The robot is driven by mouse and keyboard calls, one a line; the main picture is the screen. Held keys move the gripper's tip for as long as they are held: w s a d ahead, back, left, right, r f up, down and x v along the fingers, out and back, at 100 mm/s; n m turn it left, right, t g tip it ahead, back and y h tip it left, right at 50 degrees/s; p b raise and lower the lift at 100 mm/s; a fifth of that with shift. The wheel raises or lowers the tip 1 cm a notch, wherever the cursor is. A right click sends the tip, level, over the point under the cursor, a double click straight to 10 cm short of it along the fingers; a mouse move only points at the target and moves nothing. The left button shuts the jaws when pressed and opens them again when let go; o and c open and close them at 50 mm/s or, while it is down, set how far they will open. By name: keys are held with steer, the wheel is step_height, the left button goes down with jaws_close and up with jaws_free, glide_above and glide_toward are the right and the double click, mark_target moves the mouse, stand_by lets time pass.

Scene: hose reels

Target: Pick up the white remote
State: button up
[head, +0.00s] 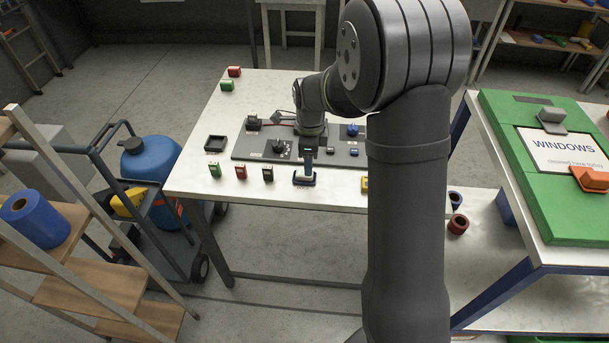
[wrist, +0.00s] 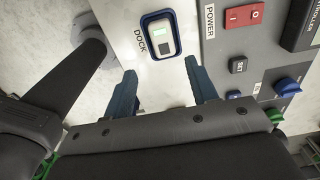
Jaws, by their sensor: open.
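The white remote (wrist: 160,42) with a small green screen sits in a dark blue-rimmed dock (wrist: 148,20) beside the printed word DOCK in the wrist view. My gripper (wrist: 160,67) is open and empty, its two blue fingers apart, with the remote and dock lying beyond the gap between the fingertips. In the head view my gripper (head: 308,163) hangs over the front of the white table, at the dock (head: 304,182). My gripper partly covers the dock there, and the remote cannot be made out clearly.
A grey panel (wrist: 245,50) with a red switch (wrist: 244,15) and blue and green knobs lies right of the dock. Small green, red and black blocks (head: 241,172) stand left of it on the table (head: 225,115). A black tray (head: 215,143) sits near the left edge.

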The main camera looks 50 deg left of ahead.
steer(key=shift+w+a+f, duration=0.1)
steer(key=shift+a+f, duration=0.15)
steer(key=shift+f, duration=1.1)
steer(key=shift+a+f, duration=0.2)
steer(key=shift+f, duration=1.15)
steer(key=c, duration=1.1)
steer(key=shift+c, duration=0.2)
steer(key=shift+r, duration=0.15)
